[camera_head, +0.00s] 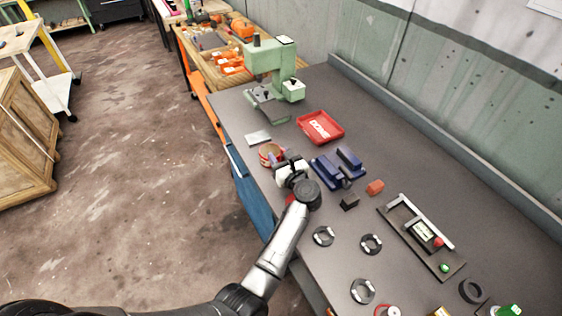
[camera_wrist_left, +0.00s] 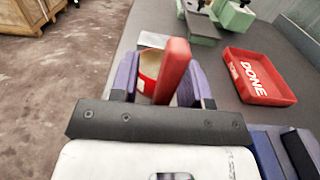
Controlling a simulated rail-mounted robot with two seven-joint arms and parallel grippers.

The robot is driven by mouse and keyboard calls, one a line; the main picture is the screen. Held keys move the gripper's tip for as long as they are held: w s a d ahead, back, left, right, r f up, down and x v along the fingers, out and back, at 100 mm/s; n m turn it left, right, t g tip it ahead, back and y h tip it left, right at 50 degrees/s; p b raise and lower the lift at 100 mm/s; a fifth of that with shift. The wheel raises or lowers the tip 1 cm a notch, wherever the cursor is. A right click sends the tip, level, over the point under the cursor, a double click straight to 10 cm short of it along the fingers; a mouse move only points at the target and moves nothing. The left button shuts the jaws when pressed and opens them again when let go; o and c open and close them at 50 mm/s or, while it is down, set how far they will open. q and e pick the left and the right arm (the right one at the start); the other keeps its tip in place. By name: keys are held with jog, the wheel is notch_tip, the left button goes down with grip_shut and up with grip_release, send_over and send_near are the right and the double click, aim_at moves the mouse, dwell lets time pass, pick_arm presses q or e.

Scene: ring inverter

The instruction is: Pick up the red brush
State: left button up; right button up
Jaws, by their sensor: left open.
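The red brush (camera_wrist_left: 173,70) shows in the left wrist view as an upright red bar between my left gripper's purple fingers. It leans out of or stands against a round tin (camera_wrist_left: 148,68); I cannot tell which. The tin (camera_head: 270,152) also shows in the head view, near the bench's left edge. My left gripper (camera_wrist_left: 163,82) is open, with a finger on each side of the brush and a gap at least on the left. In the head view my left gripper (camera_head: 284,163) is beside the tin and hides the brush. My right gripper is not in view.
A red tray marked DONE (camera_head: 320,126) lies behind the gripper, with a green press (camera_head: 272,72) farther back. Blue blocks (camera_head: 338,168) are close on the right. A small pale plate (camera_head: 258,137) lies behind the tin. Several black rings lie nearer on the bench.

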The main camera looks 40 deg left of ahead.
pick_arm(q)
jog(key=shift+s+d+f, duration=0.1)
jog(key=shift+d, duration=0.1)
jog(key=shift+c, duration=0.3)
grip_shut()
notch_tip(320, 180, up, 10)
jog(key=p, duration=0.1)
dwell(0.5)
